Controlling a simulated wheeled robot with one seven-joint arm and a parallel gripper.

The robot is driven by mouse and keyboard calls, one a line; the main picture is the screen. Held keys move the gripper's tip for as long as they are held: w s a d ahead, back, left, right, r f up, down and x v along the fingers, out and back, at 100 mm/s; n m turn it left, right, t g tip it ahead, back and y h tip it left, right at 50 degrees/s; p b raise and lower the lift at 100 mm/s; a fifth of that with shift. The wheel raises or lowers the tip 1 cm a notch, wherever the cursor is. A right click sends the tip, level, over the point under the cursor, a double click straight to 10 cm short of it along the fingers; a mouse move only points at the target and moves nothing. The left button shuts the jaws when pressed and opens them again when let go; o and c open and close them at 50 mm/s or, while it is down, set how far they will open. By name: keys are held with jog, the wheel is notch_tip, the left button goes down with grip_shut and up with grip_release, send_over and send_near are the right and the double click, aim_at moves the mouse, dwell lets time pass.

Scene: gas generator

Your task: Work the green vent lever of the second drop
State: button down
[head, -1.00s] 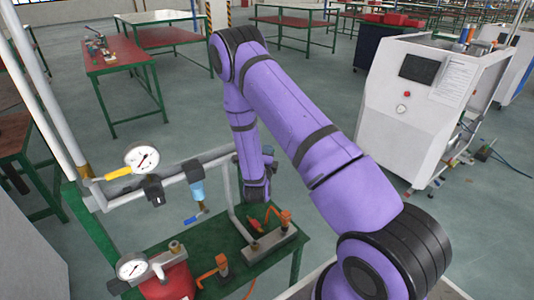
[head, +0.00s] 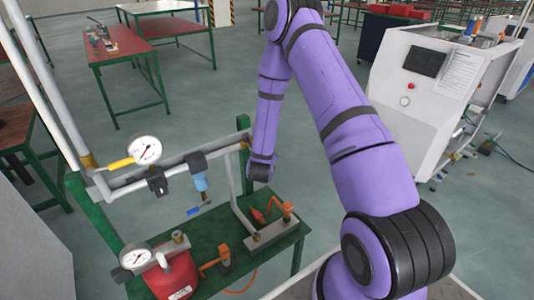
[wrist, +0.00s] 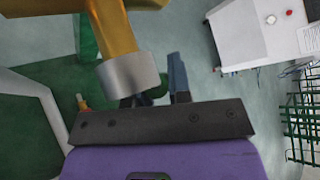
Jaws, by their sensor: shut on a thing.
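In the wrist view my gripper (wrist: 156,88) has one dark finger in the open and the other mostly hidden behind a steel collar. A small green piece, which looks like the green vent lever (wrist: 152,98), shows between the fingers, partly covered. The steel collar (wrist: 127,74) on a large brass body (wrist: 108,30) stands close beside the fingers. In the head view my wrist hangs at the right end of the grey pipe. The fingers and the green lever cannot be made out there.
The pipe (head: 130,184) carries a yellow lever (head: 118,163), a gauge (head: 145,150) and a blue unit (head: 198,175) with a blue lever (head: 195,211). Below, a green bench (head: 205,240) holds a red tank (head: 175,278) and orange-handled fittings (head: 282,208). A white cabinet (head: 415,85) stands right.

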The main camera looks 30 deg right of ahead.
jog(key=shift+s+a+f+m+g+y, duration=0.1)
jog(key=shift+a+f+m+g+y, duration=0.15)
jog(key=shift+a+m+y, duration=0.65)
jog(key=shift+a+f+m+g+y, duration=0.15)
jog(key=shift+a+f+m+y, duration=0.35)
jog(key=shift+y, duration=0.75)
jog(key=shift+s+a+f+m+g+y, duration=0.1)
jog(key=shift+a+m+g+y, duration=0.1)
jog(key=shift+a+m+y, duration=0.55)
jog(key=shift+a+n+y, duration=0.15)
jog(key=shift+n+y, duration=0.1)
jog(key=shift+y, duration=0.15)
jog(key=c, duration=1.1)
grip_release()
jog(key=shift+o, duration=0.2)
jog(key=shift+r, duration=0.1)
jog(key=v, duration=1)
jog(key=shift+s+r, duration=0.2)
jog(key=shift+s, duration=0.05)
jog(key=shift+a, duration=0.1)
